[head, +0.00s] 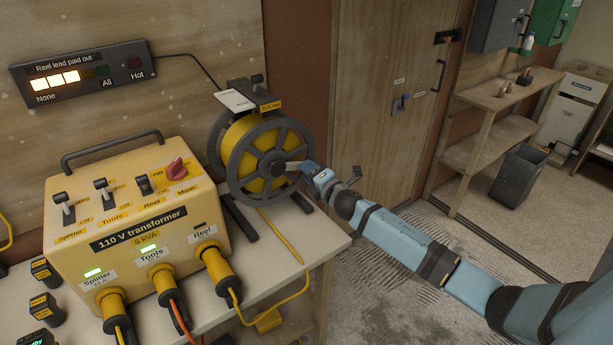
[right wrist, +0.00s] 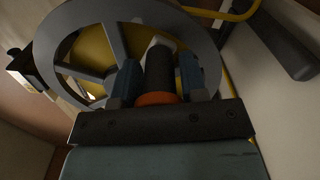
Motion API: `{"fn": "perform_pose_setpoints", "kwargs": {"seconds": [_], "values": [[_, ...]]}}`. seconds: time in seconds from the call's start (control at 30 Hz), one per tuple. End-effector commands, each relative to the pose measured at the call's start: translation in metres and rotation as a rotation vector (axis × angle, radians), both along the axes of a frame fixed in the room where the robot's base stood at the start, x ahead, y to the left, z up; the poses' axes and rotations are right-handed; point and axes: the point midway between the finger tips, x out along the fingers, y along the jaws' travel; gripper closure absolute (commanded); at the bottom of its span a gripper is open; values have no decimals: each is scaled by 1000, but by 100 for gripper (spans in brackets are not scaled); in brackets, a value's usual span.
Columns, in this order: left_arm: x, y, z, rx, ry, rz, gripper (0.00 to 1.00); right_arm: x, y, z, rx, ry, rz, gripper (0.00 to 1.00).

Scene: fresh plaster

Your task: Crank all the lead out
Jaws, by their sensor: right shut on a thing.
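The cable reel (head: 262,160), grey spoked flanges around yellow lead, stands on the bench beside the transformer. A yellow lead (head: 282,238) runs from it down over the bench. In the head view my right gripper (head: 305,172) is at the reel's right side, at the crank. In the right wrist view my right gripper (right wrist: 165,85) is shut on the dark crank handle (right wrist: 160,72) with an orange collar, in front of the reel (right wrist: 90,75). The "Reel lead paid out" display (head: 83,75) has several lit segments from None, short of All. My left gripper is out of view.
The yellow 110 V transformer (head: 135,225) stands left of the reel, with switches on top and plugs in front. The Reel plug (head: 217,268) is connected. A wooden door (head: 385,120), shelves and a grey bin (head: 521,175) are behind my right arm.

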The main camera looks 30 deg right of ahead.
Motion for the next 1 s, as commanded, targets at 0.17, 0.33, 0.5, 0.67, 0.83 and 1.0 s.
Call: {"fn": "perform_pose_setpoints", "kwargs": {"seconds": [0.17, 0.33, 0.5, 0.67, 0.83, 1.0], "values": [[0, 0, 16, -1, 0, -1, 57, 0, -5, 19, -167, -13, 0, 100], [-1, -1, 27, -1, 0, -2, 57, 1, -6, 32, -316, -25, 0, 100], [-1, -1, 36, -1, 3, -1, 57, 1, -6, 43, -440, -35, 0, 100], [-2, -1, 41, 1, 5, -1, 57, 0, -5, 50, -484, -39, 0, 100], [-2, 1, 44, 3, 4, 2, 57, 1, -3, 55, -481, -41, 0, 100], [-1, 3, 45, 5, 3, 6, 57, 1, -3, 58, -478, -42, 0, 100]]}}
